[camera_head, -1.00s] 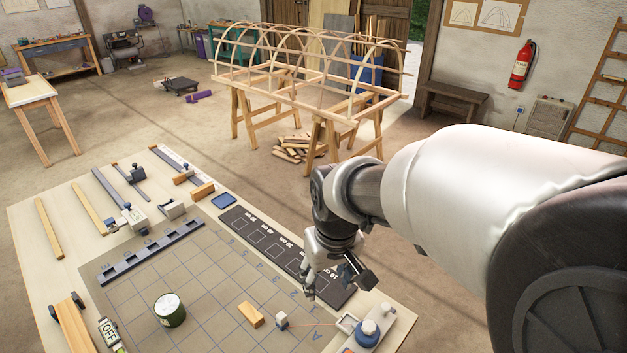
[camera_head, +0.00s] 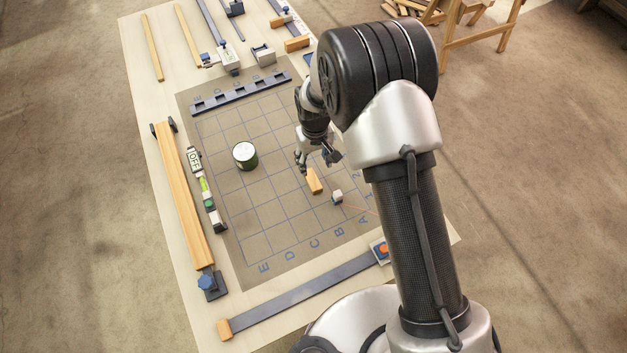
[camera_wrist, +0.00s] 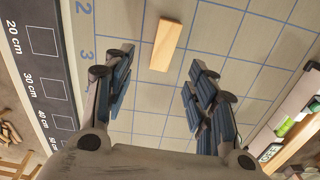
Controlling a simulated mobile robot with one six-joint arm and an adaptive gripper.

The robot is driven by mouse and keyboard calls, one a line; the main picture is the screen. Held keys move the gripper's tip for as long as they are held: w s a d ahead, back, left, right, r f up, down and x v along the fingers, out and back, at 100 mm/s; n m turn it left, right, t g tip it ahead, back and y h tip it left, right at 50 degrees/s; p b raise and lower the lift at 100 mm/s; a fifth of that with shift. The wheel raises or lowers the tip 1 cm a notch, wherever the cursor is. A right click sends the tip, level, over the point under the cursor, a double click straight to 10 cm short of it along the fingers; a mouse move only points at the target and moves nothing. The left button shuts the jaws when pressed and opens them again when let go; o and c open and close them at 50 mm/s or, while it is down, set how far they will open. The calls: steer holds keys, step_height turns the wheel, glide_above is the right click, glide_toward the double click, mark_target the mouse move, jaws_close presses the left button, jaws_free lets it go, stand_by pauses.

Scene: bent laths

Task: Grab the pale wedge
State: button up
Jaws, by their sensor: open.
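The pale wooden wedge (camera_head: 315,181) lies on the gridded mat (camera_head: 262,222), next to a small whitish block (camera_head: 337,196). In the wrist view the wedge (camera_wrist: 166,45) is a light tan block seen from above, just beyond the fingertips and roughly between their lines. My gripper (camera_head: 317,162) hangs above the mat, a little behind the wedge in the head view. In the wrist view my gripper (camera_wrist: 160,78) has its two blue-padded fingers wide apart, with only bare mat between them. The wedge is clear of both fingers.
A dark slotted rack (camera_head: 240,92) lies at the mat's far edge. A level (camera_head: 208,190) and a clamped wooden bar (camera_head: 182,195) lie along the left. Mat around the wedge is mostly free.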

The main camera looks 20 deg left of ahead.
glide_above(313, 180)
steer(key=f, duration=0.4)
steer(key=shift+w+f, duration=0.35)
steer(key=shift+w, duration=0.05)
steer(key=shift+s+d+f, duration=0.1)
steer(key=shift+s+f, duration=0.15)
steer(key=shift+f, duration=1.1)
steer(key=shift+s+f, duration=0.2)
steer(key=shift+f, duration=1.1)
steer(key=shift+c, duration=0.3)
steer(key=c, duration=1.1)
steer(key=shift+o, duration=0.2)
steer(key=shift+r, duration=0.1)
